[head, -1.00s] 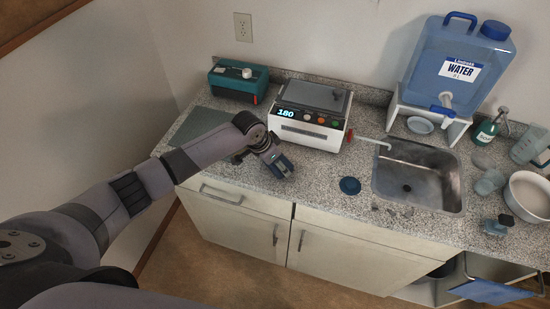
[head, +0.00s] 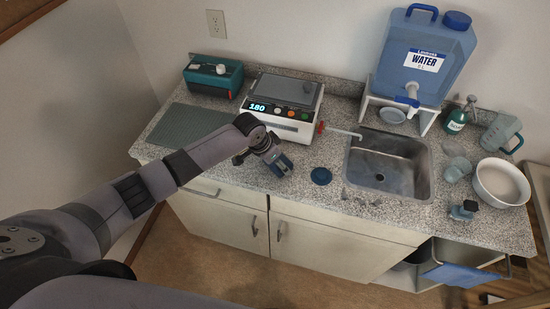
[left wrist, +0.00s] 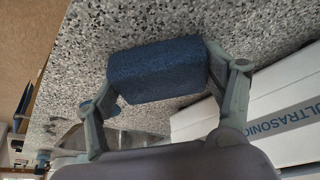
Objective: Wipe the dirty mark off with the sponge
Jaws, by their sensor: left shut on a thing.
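My left gripper (head: 282,165) is over the front of the speckled counter, below the white ultrasonic device. In the left wrist view its two fingers are shut on a dark blue sponge (left wrist: 157,70), one at each end. The sponge is just above or on the counter; I cannot tell whether it touches. In the head view the sponge is small and hard to tell from the fingertips. Faint dark marks (head: 375,200) show on the counter in front of the sink; I cannot tell if they are the dirty mark. My right gripper is out of view.
The ultrasonic device (head: 281,128) stands behind my left gripper. A dark blue disc (head: 321,176) lies to its right, before the metal sink (head: 431,188). A white bowl (head: 501,196), a soap bottle (head: 457,117) and a jug (head: 499,135) stand at the right. A blue water tank (head: 440,75) is behind.

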